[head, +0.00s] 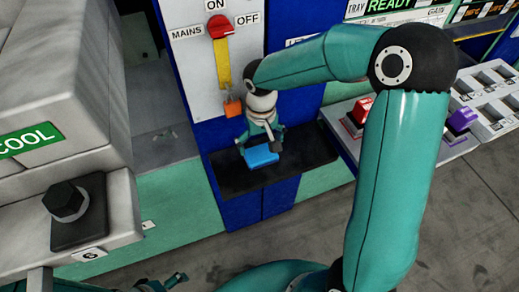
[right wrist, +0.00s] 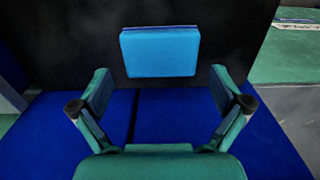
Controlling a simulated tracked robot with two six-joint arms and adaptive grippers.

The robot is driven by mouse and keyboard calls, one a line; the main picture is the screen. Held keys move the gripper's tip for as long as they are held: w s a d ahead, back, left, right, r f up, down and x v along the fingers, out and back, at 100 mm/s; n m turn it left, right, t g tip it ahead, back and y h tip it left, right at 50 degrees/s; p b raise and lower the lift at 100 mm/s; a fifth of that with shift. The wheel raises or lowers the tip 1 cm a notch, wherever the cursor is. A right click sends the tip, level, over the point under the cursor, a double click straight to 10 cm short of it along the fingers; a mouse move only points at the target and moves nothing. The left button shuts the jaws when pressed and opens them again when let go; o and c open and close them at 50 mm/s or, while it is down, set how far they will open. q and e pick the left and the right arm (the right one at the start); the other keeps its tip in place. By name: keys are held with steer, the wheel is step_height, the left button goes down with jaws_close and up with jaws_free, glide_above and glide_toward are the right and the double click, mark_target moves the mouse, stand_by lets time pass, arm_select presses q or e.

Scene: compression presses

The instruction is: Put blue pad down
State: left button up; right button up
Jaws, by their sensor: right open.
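The blue pad (head: 261,156) rests on a black shelf (head: 312,148) below the mains switch panel in the head view. It also shows in the right wrist view (right wrist: 160,52), lying flat on the dark shelf surface. My right gripper (head: 262,142) is just above and beside the pad. Its two fingers (right wrist: 160,100) are spread wide with nothing between them, and the pad lies beyond their tips. My left gripper (head: 162,284) shows small and partly cut off at the bottom edge of the head view; its jaw state is unclear.
An orange padlock-like piece (head: 233,106) hangs under the red mains switch (head: 220,26), close to my right wrist. A grey press (head: 60,100) marked COOL stands at left. A control desk (head: 470,110) with coloured switches stands at right. Bare shelf lies right of the pad.

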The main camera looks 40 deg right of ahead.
mark_target(261, 153)
steer(key=shift+r, duration=1.9)
